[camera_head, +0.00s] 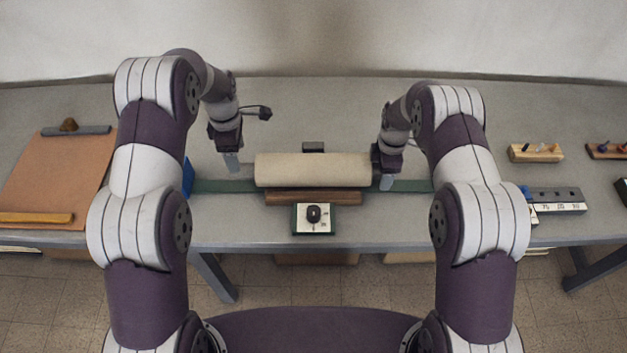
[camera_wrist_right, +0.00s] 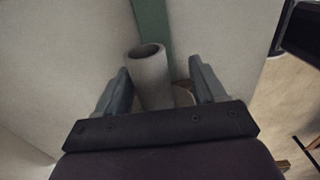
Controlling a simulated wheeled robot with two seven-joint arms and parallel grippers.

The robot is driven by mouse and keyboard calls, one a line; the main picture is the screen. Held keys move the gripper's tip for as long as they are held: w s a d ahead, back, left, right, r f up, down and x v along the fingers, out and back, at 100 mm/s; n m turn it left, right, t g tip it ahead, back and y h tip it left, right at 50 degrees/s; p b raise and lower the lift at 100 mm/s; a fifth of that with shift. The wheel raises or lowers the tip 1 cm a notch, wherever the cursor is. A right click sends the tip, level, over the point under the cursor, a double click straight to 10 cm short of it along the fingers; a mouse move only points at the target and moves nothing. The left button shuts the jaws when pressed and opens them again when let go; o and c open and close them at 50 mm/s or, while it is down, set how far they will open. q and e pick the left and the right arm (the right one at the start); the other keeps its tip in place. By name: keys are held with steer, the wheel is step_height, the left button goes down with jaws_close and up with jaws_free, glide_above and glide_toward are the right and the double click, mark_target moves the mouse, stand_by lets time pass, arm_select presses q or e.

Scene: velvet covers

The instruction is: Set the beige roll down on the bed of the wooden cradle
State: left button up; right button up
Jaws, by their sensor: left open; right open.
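The beige roll (camera_head: 313,170) lies level, left to right, over the wooden cradle (camera_head: 313,198). It appears to rest on the cradle; the contact is hidden under the roll. The cradle's brown front edge shows below it. My left gripper (camera_head: 232,164) is open, just off the roll's left end. My right gripper (camera_head: 388,180) is open at the roll's right end. In the right wrist view the roll's hollow end (camera_wrist_right: 150,72) shows between the spread fingers of my right gripper (camera_wrist_right: 160,80), with space on the right side.
A green strip (camera_head: 222,186) runs along the table (camera_head: 250,110) under the cradle. A small box with a black knob (camera_head: 313,217) stands in front. A clipboard (camera_head: 50,180) lies at left. A wooden block holding small tools (camera_head: 536,153) and a dark labelled block (camera_head: 557,200) are at right.

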arm_select(q)
step_height(320, 180, up, 3)
steer(key=shift+f, duration=0.15)
arm_select(e)
steer(key=shift+r, duration=0.3)
arm_select(q)
steer(key=shift+r, duration=0.2)
arm_select(e)
step_height(320, 180, up, 11)
steer(key=shift+r, duration=0.2)
